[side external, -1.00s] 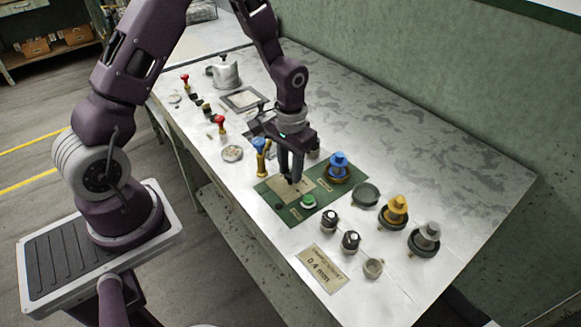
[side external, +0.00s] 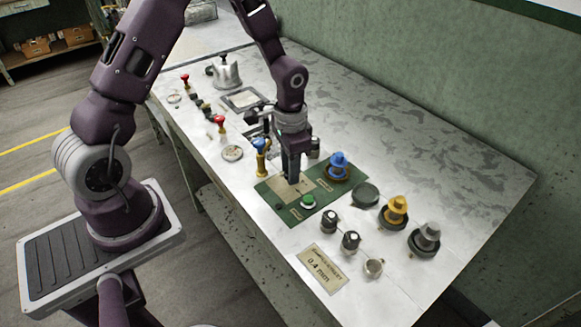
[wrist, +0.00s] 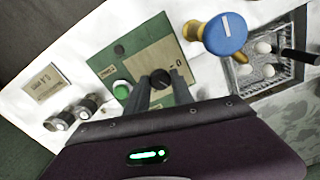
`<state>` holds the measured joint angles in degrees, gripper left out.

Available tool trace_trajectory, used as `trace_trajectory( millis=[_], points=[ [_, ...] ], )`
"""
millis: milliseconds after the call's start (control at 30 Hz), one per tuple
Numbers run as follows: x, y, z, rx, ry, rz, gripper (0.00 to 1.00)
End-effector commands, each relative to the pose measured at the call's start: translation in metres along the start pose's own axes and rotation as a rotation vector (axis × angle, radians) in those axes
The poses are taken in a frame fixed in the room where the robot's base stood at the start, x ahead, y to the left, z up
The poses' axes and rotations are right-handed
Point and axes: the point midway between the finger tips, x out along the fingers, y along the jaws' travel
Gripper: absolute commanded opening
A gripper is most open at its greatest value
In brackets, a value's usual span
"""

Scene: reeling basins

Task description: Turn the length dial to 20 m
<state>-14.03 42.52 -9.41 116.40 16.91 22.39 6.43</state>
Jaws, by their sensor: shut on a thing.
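The length dial is a small black knob (wrist: 160,79) on a tan scale plate (wrist: 147,66), set in a green panel (wrist: 118,57). My gripper (wrist: 160,82) is shut on the dial, with one grey finger on each side of it in the wrist view. A "0" mark shows on the plate to the right of the dial; other marks are too small or hidden to read. In the side view my gripper (side external: 294,180) points straight down onto the panel (side external: 275,202), and its fingers hide the dial.
A green button (side external: 308,202) sits just beside the dial. A blue-topped lever (side external: 260,146) and a blue spool (side external: 338,160) stand close by. Yellow (side external: 397,208) and grey (side external: 428,236) spools, black knobs (side external: 350,241) and a "0.4 mm" sign (side external: 322,268) are at the right.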

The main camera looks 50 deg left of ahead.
Motion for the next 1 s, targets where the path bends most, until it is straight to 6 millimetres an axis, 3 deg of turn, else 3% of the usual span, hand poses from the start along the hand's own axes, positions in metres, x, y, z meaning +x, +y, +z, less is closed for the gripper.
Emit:
trace_trajectory(
  millis=[233,267,367,667,1000],
  points=[
    [-0.001,0.000,-0.001,-0.001,0.004,-0.001,0.00],
    [-0.001,0.000,-0.001,-0.001,0.004,-0.001,0.30],
    [-0.001,0.000,-0.001,-0.001,0.003,-0.001,0.50],
    [-0.001,0.000,-0.001,-0.001,0.002,0.000,0.50],
    [-0.061,-0.001,-0.001,-0.002,0.006,-0.003,0.50]
  ],
)
